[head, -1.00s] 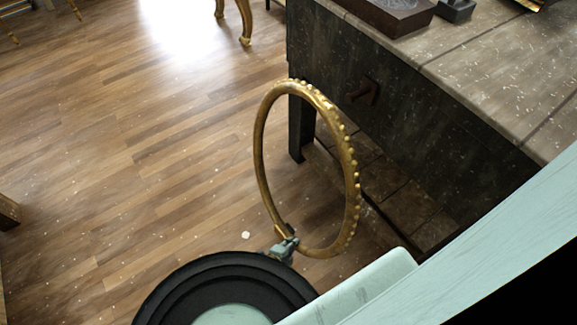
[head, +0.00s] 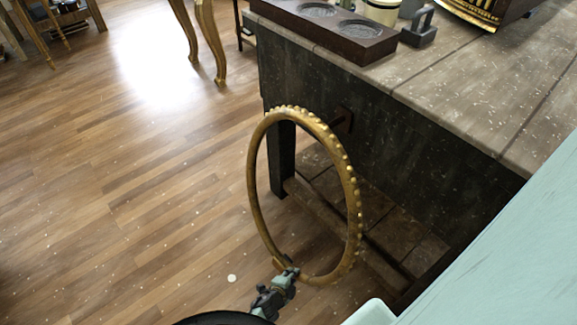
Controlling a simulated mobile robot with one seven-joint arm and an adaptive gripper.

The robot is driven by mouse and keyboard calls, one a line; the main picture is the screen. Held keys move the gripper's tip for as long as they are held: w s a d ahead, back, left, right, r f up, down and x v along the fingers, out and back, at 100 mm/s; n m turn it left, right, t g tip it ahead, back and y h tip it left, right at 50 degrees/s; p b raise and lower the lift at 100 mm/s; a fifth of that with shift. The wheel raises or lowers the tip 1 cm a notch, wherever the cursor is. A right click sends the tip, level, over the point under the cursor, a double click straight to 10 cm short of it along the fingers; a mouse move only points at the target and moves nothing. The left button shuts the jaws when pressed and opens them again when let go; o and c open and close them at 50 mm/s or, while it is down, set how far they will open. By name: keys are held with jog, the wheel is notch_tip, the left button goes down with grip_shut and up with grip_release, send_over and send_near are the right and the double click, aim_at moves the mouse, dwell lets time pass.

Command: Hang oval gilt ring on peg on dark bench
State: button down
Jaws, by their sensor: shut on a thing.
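The oval gilt ring (head: 355,190) stands upright in the head view, with a beaded outer edge. My gripper (head: 287,272) is shut on its lower rim and holds it in the air beside the dark bench (head: 400,135).
The bench top (head: 470,95) carries a dark tray (head: 335,30) with round hollows, a grey handled block (head: 419,30) and a gilt-trimmed object (head: 470,12). A bench leg (head: 281,160) and lower shelf are behind the ring. Open wooden floor (head: 130,190) lies to the left.

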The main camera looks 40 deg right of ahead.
jog(key=shift+d+f+b, duration=0.1)
jog(key=shift+d+b, duration=0.7)
jog(key=shift+d, duration=0.7)
jog(key=shift+w+d+f, duration=0.15)
jog(key=shift+d+f, duration=0.25)
jog(key=shift+d, duration=0.15)
jog(key=shift+f, duration=0.1)
jog(key=c, duration=1.2)
grip_release()
jog(key=shift+c, duration=0.2)
jog(key=v, duration=1.2)
